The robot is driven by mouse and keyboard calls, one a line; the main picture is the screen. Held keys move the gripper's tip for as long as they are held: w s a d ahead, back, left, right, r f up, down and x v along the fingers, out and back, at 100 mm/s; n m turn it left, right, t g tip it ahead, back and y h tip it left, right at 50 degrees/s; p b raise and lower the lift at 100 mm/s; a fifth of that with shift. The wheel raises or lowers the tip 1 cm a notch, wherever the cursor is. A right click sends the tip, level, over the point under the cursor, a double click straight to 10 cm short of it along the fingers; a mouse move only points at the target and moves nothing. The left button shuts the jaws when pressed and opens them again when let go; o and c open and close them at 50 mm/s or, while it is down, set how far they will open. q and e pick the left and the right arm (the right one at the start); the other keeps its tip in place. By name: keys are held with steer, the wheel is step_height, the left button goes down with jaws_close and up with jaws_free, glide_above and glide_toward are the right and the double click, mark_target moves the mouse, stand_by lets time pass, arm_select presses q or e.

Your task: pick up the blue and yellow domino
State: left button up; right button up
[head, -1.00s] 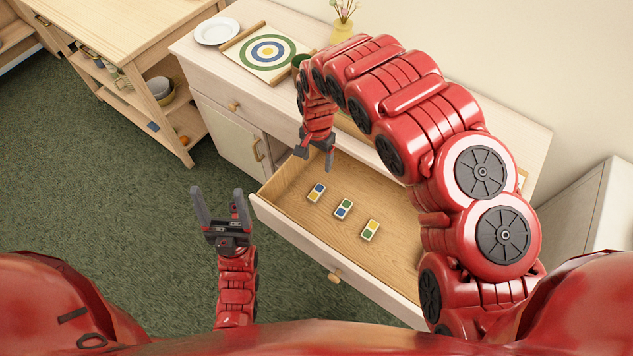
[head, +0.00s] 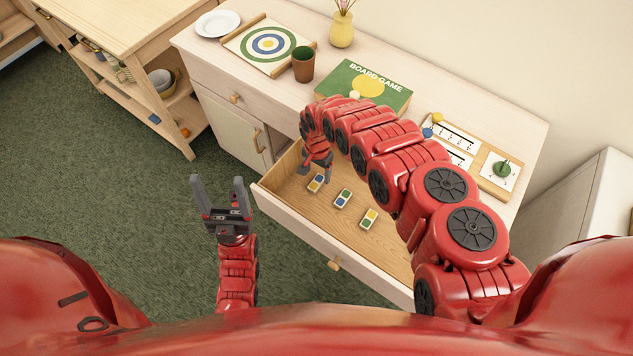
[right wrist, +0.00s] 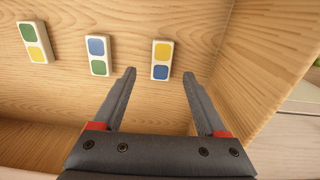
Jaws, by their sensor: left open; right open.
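The blue and yellow domino (head: 316,183) lies in the open drawer, the leftmost of three dominoes in the head view. In the right wrist view it (right wrist: 161,60) lies just past the fingertips, lined up with the gap between them. My right gripper (head: 316,173) is open and empty, over the drawer close to this domino; its fingers (right wrist: 160,75) also show in the right wrist view. I cannot tell its exact height above the domino. My left gripper (head: 217,181) is open and empty, above the green carpet left of the drawer.
A blue and green domino (head: 343,198) and a yellow and green domino (head: 369,219) lie in the same drawer (head: 312,225). Its wooden walls stand around them.

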mark_target(316, 183)
steer(key=shift+s+a+f, duration=0.15)
steer(key=shift+s+f, duration=0.05)
steer(key=shift+f, duration=0.65)
steer(key=shift+a+f, duration=0.15)
steer(key=shift+f, duration=0.6)
steer(key=shift+w+f+b, duration=0.1)
steer(key=shift+f+b, duration=0.8)
steer(key=shift+f, duration=0.25)
jaws_close()
